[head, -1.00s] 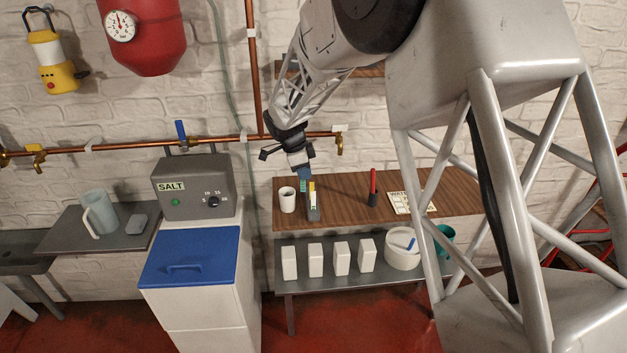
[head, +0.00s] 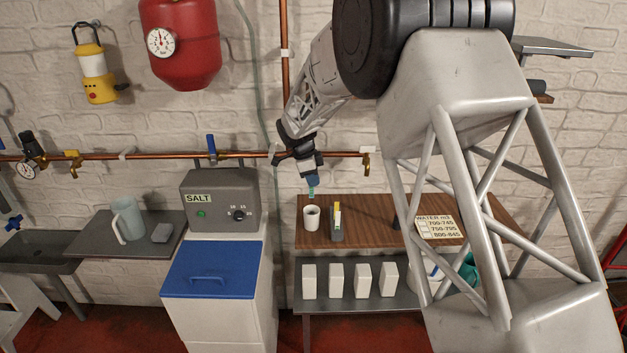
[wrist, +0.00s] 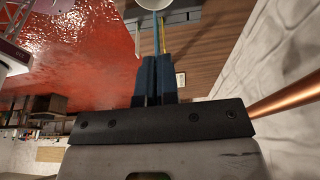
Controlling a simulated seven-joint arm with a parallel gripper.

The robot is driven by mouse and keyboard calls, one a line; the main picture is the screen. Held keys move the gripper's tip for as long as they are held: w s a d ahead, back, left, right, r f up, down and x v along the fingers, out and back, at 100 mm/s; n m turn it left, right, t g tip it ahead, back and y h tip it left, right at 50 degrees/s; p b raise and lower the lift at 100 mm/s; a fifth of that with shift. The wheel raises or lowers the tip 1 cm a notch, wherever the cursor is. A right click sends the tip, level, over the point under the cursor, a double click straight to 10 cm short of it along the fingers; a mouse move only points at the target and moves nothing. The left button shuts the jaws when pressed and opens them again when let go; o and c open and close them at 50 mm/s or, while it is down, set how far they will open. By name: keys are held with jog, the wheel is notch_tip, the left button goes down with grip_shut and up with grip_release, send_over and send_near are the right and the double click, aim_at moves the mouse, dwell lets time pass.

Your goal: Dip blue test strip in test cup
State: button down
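My gripper (head: 313,180) hangs above the wooden shelf with its blue fingers pointing down. It is shut on a thin strip, which shows green-teal below the fingers in the head view (head: 311,191) and blue in the wrist view (wrist: 156,36); I take it as the blue test strip. The white test cup (head: 312,219) stands upright on the shelf, just below the strip. The strip's lower end is over or just behind the cup's rim; I cannot tell whether it is inside. The cup shows partly at the wrist view's top edge (wrist: 154,3).
A dark strip holder (head: 337,234) with a yellow strip stands close right of the cup. A water chart (head: 436,228) lies farther right on the shelf (head: 375,234). A copper pipe (head: 240,155) runs along the wall behind. White boxes (head: 335,281) stand on the lower shelf.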

jog(key=shift+f, duration=0.2)
send_near(313, 211)
jog(key=shift+s+d+f, duration=0.4)
jog(key=shift+d+f, duration=0.05)
jog(key=shift+f, duration=0.45)
jog(key=shift+s+d+f, duration=0.4)
jog(key=shift+d+f, duration=0.05)
jog(key=shift+f, duration=0.4)
jog(key=shift+s+d+f, duration=0.4)
jog(key=shift+d+f, duration=0.1)
jog(key=shift+f, duration=0.4)
jog(key=shift+s+f, duration=0.2)
jog(key=shift+f, duration=0.55)
jog(key=shift+s+f, duration=0.15)
jog(key=shift+f, duration=0.1)
jog(key=shift+r, duration=0.1)
dwell(0.6)
jog(key=shift+w+r, duration=0.15)
jog(key=shift+r, duration=1)
jog(key=shift+w+r, duration=0.15)
jog(key=shift+r, duration=4.45)
jog(key=shift+d, duration=0.1)
